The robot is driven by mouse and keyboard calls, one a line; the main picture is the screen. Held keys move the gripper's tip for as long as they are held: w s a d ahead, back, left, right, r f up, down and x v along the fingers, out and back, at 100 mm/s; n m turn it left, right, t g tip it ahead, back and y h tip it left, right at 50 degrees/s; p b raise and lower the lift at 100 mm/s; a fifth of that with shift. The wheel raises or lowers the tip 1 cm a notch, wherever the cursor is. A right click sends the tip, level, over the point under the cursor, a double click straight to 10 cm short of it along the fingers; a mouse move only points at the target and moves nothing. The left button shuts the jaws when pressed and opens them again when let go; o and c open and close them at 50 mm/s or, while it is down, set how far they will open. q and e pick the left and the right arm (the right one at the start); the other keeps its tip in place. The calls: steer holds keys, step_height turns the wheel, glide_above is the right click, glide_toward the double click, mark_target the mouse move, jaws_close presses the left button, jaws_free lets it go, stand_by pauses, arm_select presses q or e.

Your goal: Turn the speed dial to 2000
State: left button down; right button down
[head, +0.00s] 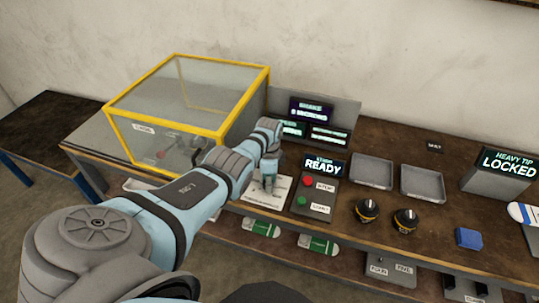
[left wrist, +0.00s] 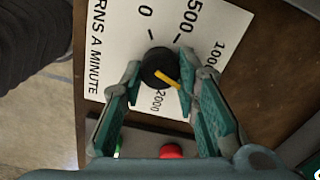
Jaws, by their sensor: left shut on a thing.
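The speed dial (left wrist: 158,66) is a round black knob with a yellow pointer, on a white card (left wrist: 115,70) printed with 0, 500, 1000 and 2000. The pointer aims to the lower right in the left wrist view, between the 1000 and 2000 marks; a finger hides part of the scale there. My left gripper (left wrist: 159,77) is shut on the dial, one finger on each side. In the head view, my left gripper (head: 269,182) is over the card (head: 279,187), and the knob is hard to make out. My right gripper is not in view.
A panel reading READY (head: 324,168) with a red and a green button stands right of the card. A yellow-framed clear box (head: 185,100) stands at the left. Two grey trays (head: 372,172), two black-and-yellow nozzles (head: 367,210) and a blue block (head: 468,238) are farther right.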

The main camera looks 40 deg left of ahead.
arm_select(q)
steer(key=m, duration=0.5)
steer(key=shift+r+m, duration=0.1)
steer(key=shift+m, duration=0.2)
steer(key=m, duration=0.5)
steer(key=shift+m, duration=0.3)
steer(key=c, duration=1.5)
jaws_free()
steer(key=shift+o, duration=1.4)
steer(key=shift+s, duration=0.1)
